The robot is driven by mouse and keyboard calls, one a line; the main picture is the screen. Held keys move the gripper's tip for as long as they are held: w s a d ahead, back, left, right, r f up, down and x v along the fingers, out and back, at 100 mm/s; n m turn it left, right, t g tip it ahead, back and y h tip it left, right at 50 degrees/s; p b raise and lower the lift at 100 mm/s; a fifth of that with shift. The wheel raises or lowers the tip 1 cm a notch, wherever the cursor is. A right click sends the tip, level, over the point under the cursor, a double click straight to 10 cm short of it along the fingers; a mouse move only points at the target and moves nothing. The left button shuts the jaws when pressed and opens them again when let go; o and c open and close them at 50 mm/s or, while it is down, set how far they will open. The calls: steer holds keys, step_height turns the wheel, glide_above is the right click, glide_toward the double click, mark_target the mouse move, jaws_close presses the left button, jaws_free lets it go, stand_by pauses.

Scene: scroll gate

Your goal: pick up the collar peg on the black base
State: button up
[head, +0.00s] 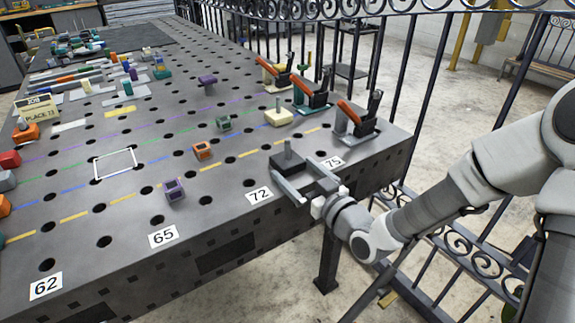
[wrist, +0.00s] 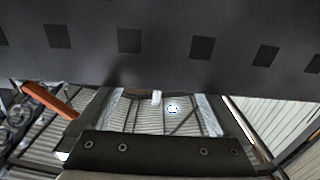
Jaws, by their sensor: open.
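The collar peg (head: 288,148) is a short grey upright pin on a black block-like base (head: 286,161). It stands near the front edge of the table, between the labels 72 and 75. My gripper (head: 292,169) reaches in from the front right at the table edge. Its two grey fingers are apart, with the black base at or between their tips; I cannot tell whether they touch it. In the wrist view the pale fingers (wrist: 160,110) also stand apart. A small pale piece (wrist: 156,97) shows between them; I cannot tell what it is.
Orange-handled toggle clamps (head: 357,118) stand to the right behind the peg. A cream block with a pin (head: 278,115), an orange block (head: 203,150) and a purple block (head: 174,190) sit on the perforated table (head: 130,205). A black scroll railing (head: 410,80) runs behind.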

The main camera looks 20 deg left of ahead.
mark_target(280, 154)
steer(key=x, duration=0.4)
steer(key=shift+w+r+b, duration=0.1)
steer(key=shift+w+b, duration=0.05)
steer(key=shift+b, duration=0.25)
steer(key=shift+r, duration=0.1)
jaws_close()
